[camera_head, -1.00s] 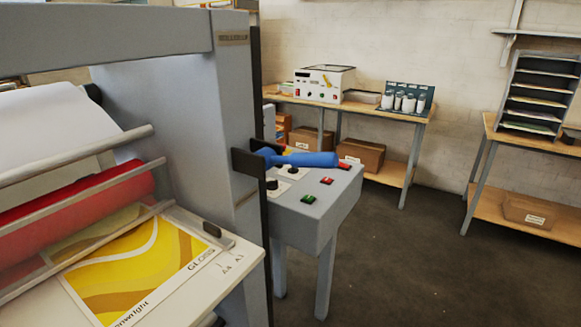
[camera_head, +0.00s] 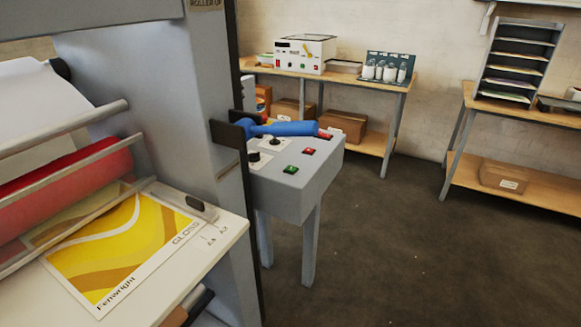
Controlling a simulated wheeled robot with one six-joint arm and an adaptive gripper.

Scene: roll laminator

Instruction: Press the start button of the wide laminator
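The wide laminator (camera_head: 150,110) is a large grey machine on the left, with a red roller (camera_head: 70,185) and a white bed. On its right side is a grey control box (camera_head: 310,196) on legs. The box top carries a green button (camera_head: 291,170) near its front edge, a red button (camera_head: 309,151) behind it, and black knobs (camera_head: 254,156) to the left. My gripper is not in view.
A yellow printed sheet (camera_head: 120,245) lies on the laminator bed. Against the back wall, a bench (camera_head: 384,92) holds a white device (camera_head: 304,54) and bottles. A shelf bench (camera_head: 540,199) stands at the right with a paper rack (camera_head: 516,58). The dark floor (camera_head: 390,250) before the box is clear.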

